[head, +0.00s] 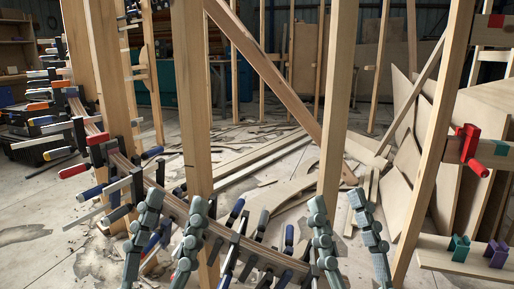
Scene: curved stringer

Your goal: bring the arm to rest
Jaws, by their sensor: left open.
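My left gripper (174,204) is at the bottom, left of centre, with its two grey segmented fingers pointing up and spread apart. My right gripper (338,203) is at the bottom, right of centre, its two fingers also up and apart. I see nothing held between either pair. The curved wooden stringer (181,208) runs from the upper left down to the bottom centre behind the fingers, lined with several bar clamps (88,190). Whether any finger touches the stringer or a clamp, I cannot tell. The palms and wrists are out of frame.
Upright posts (192,90) and (338,100) stand close behind my grippers. A right post (432,150) has a red clamp (467,150) beside it. A low board (440,262) carries green (459,248) and purple (497,253) clamps. Loose planks (260,160) litter the floor.

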